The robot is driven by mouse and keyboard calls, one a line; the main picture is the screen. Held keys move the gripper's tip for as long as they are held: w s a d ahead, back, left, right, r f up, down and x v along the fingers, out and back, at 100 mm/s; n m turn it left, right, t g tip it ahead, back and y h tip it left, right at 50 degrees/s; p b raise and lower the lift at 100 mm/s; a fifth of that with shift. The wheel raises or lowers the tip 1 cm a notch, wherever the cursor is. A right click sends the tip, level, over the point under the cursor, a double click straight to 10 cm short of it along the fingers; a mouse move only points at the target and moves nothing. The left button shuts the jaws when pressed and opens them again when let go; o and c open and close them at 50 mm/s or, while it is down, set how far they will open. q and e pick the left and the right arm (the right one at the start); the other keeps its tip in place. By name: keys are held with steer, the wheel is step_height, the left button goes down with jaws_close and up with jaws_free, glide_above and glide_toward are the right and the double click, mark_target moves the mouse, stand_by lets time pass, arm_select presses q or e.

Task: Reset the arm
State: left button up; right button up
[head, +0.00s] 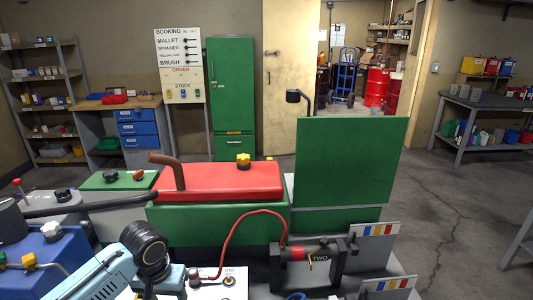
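Neither of my grippers can be made out in the head view. No arm of mine is clearly visible either. A light blue body (95,281) with a black round-headed part (148,247) stands at the lower left; I cannot tell what it is. A black frame marked TWO (319,264) holds a red cylinder (296,253) at the lower middle. A red hose (231,228) curves from it down to a white panel (213,287).
A green machine with a red top (222,182) and a tall green panel (350,160) fill the middle. A green cabinet (231,95), shelves (45,95) and a workbench (487,104) stand behind. Red drums (377,87) show through the doorway. The floor (455,205) at right is clear.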

steer(key=w, duration=0.5)
arm_select(q)
steer(key=s+d+f+m+t+h, duration=0.1)
steer(key=s+d+f, duration=0.1)
steer(key=s+d, duration=0.25)
steer(key=s+d+f+m+h, duration=0.1)
steer(key=s+d+f, duration=0.2)
steer(key=s, duration=0.3)
steer(key=s+a+r+t+y, duration=0.1)
steer(key=s+a, duration=0.2)
steer(key=s, duration=0.4)
steer(key=s+a+r+t+y, duration=0.1)
steer(key=s+a+r, duration=0.1)
steer(key=s+a, duration=0.35)
step_height(320, 180, down, 30)
steer(key=s+d+r+g+b, duration=0.1)
steer(key=s+d+b, duration=0.1)
steer(key=b, duration=0.4)
steer(key=s+a+f+g+b, duration=0.1)
steer(key=s+f+b, duration=0.2)
steer(key=s+f, duration=0.5)
steer(key=s+a+f+b, duration=0.2)
steer(key=s+f, duration=0.7)
steer(key=f, duration=0.6)
steer(key=shift+s+g+b, duration=0.15)
steer(key=shift+g+b, duration=0.25)
arm_select(e)
step_height(320, 180, down, 12)
steer(key=s, duration=0.2)
steer(key=shift+s+r, duration=0.15)
